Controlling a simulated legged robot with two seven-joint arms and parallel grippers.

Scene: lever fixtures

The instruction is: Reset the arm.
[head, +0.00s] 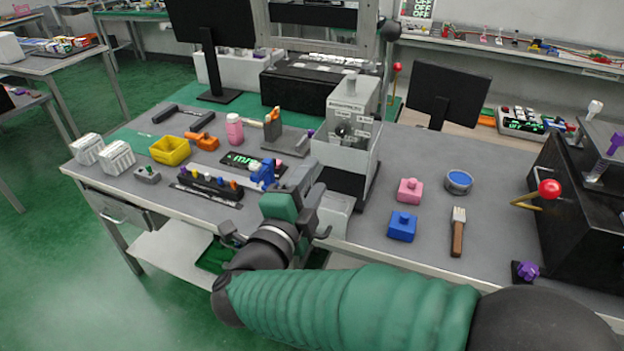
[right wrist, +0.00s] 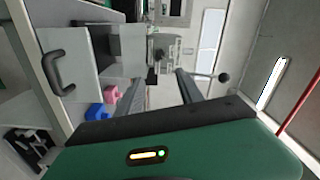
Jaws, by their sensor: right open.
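My right arm (head: 350,305), in a green ribbed sleeve, reaches from the lower right across the front of the table in the head view. My right gripper (head: 302,176) is above the table's front edge, just left of the grey machine (head: 352,108). In the right wrist view its two fingers stand apart with nothing between them, so the right gripper (right wrist: 158,92) is open and empty. The forearm hides part of the table's front edge and shelf. My left gripper is not in view.
The grey table (head: 425,160) holds a pink block (head: 410,190), a blue block (head: 402,227), a brush (head: 458,232) and a round blue-topped tin (head: 459,182). A red-ball lever (head: 549,188) juts from a black box at right. A yellow bin (head: 170,150) stands left.

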